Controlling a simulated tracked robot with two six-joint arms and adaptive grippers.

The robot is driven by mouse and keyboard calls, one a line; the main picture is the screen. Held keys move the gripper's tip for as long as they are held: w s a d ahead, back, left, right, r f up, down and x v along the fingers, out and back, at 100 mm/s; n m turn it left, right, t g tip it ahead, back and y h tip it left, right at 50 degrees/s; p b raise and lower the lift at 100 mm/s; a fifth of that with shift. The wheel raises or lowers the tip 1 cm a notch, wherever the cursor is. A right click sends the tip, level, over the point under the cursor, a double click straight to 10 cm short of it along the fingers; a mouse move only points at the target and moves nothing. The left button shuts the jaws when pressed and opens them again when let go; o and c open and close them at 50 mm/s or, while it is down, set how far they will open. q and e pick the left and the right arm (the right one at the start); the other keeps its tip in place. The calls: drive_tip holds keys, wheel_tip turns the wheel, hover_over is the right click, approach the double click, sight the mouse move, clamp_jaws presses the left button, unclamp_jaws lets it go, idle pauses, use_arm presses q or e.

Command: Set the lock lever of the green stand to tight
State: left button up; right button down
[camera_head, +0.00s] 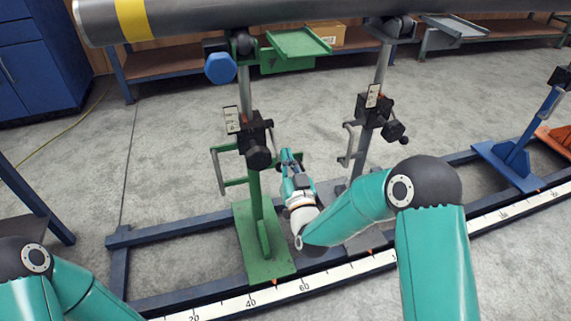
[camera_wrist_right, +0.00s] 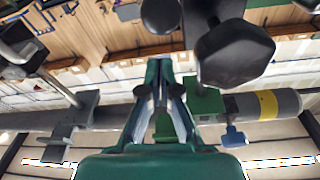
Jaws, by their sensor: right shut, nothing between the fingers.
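The green stand (camera_head: 262,238) stands left of centre in the head view, its post rising to a green-topped pipe support. A black clamp block (camera_head: 253,131) sits on the post with a dark knob (camera_head: 258,157) in front. I cannot make out clearly which part is the lock lever, or its setting. My right gripper (camera_head: 287,156) is shut and empty, just right of the clamp and apart from the knob. In the right wrist view its fingers (camera_wrist_right: 161,75) point up, with the dark knob (camera_wrist_right: 235,55) at upper right and a round dark end (camera_wrist_right: 161,14) above.
A grey stand (camera_head: 375,110) with a similar clamp stands to the right. The grey pipe (camera_head: 200,20) crosses overhead, with a blue hexagonal part (camera_head: 220,68) below it. A blue rail frame (camera_head: 180,231) and white scale (camera_head: 340,270) run along the floor.

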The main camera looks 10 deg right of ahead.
drive_tip(key=s+f, duration=0.3)
drive_tip(key=s, duration=0.6)
drive_tip(key=shift+s+d, duration=0.15)
drive_tip(key=s+d+f+g, duration=0.2)
drive_tip(key=s+f+g, duration=0.15)
drive_tip(key=f, duration=0.55)
drive_tip(key=s+d+f+g, duration=0.25)
drive_tip(key=f+g, duration=0.25)
drive_tip(key=f, duration=0.4)
drive_tip(key=s+a+f+g+y, duration=0.25)
drive_tip(key=s+f+g, duration=0.25)
drive_tip(key=s, duration=0.4)
drive_tip(key=s+a+f+g+y, duration=0.1)
drive_tip(key=s+a+f+g, duration=0.2)
drive_tip(key=s+f+g, duration=0.45)
wheel_tip(320, 180, up, 37)
drive_tip(key=s+t+p, duration=0.1)
drive_tip(key=s+p, duration=0.1)
drive_tip(key=p, duration=3.2)
drive_tip(key=shift+s+f+m, duration=0.15)
drive_tip(key=shift+s+m, duration=0.05)
drive_tip(key=shift+m, duration=0.1)
